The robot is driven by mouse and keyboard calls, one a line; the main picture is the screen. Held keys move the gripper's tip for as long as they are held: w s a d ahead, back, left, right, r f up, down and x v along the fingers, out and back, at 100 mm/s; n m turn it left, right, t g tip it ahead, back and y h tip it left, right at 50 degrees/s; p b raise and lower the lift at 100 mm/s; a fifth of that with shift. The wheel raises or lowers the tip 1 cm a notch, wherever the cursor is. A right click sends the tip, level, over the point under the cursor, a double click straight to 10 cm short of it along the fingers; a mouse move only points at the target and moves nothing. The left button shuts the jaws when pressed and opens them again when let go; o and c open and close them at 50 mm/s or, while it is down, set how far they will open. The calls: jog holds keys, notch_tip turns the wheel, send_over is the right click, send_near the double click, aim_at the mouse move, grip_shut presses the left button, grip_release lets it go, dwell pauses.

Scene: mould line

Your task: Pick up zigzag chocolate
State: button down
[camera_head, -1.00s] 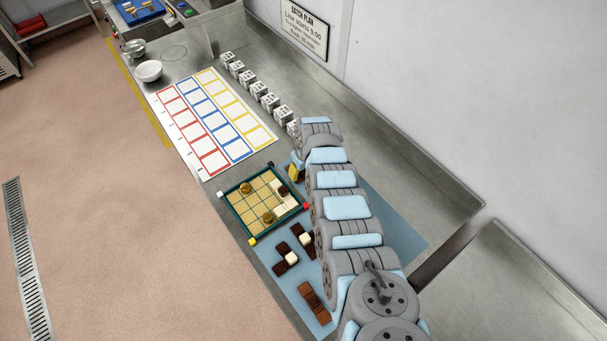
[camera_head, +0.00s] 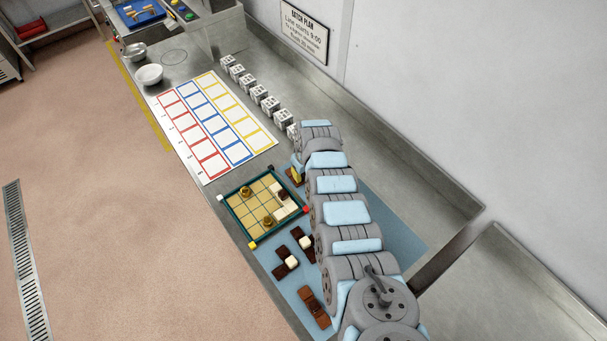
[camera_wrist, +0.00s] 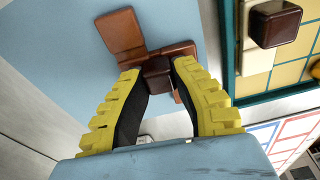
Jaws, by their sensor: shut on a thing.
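The zigzag chocolate is a brown stepped piece of flat blocks. In the wrist view the zigzag chocolate (camera_wrist: 122,32) extends beyond my gripper (camera_wrist: 160,75), with a darker block between the fingertips. The yellow-backed fingers are shut on that block. In the head view my gripper (camera_head: 296,174) is at the right edge of the gridded tray, mostly covered by my arm. A small brown part of the held piece shows just below it. The blue mat lies behind the piece in the wrist view; the gap to the mat cannot be judged.
The green-framed gridded tray (camera_head: 237,215) holds several pieces and stands close left of my gripper. Dark chocolate pieces (camera_head: 280,270) with white cubes and a brown piece (camera_head: 314,304) lie on the blue mat (camera_head: 400,235). White dotted cubes (camera_head: 260,90) line the back beside a coloured chart (camera_head: 210,122).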

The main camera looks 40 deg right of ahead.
jog(key=shift+r, duration=1.45)
jog(key=shift+s+a+r, duration=0.35)
jog(key=shift+s+r, duration=0.2)
jog(key=shift+r, duration=0.25)
jog(key=shift+s+a+r, duration=0.35)
jog(key=shift+s+r, duration=0.2)
jog(key=shift+r, duration=0.25)
jog(key=s+a+r+p, duration=0.6)
jog(key=s+r+p, duration=0.1)
jog(key=s+p, duration=0.25)
notch_tip(320, 180, up, 7)
jog(key=p, duration=0.6)
jog(key=shift+f+p, duration=0.15)
jog(key=shift+p, duration=0.15)
